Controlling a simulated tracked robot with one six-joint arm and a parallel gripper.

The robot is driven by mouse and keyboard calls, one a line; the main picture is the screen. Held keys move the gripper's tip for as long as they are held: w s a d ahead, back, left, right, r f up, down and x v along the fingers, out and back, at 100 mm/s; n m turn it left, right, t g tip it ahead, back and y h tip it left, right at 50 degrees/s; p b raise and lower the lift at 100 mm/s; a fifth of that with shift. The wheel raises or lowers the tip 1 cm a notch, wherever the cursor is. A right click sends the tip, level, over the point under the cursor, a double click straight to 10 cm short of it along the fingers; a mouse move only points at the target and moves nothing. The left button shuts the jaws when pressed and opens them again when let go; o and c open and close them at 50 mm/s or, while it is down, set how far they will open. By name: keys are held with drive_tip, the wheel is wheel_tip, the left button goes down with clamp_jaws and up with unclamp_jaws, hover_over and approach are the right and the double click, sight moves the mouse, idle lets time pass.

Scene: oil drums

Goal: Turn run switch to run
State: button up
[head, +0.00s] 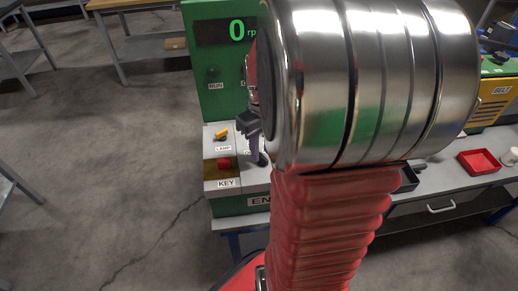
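The green control panel (206,103) stands left of my arm. A dark round fitting (212,72) sits above its RUN label (216,86); whether it is a lamp or a switch is unclear. My dark gripper (250,129) is over the console's right part, just above or at the purplish piece. Contact and finger opening are unclear. My arm hides the panel's right side.
The panel's display (226,31) reads 0 rpm in green. A bench with a red tray (478,162) and a white cup (510,157) extends right. A yellow-green machine (492,100) labelled BELT stands behind. Floor on the left is largely clear.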

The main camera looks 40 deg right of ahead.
drive_tip(key=shift+f, duration=0.7)
drive_tip(key=shift+c, duration=0.4)
clamp_jaws()
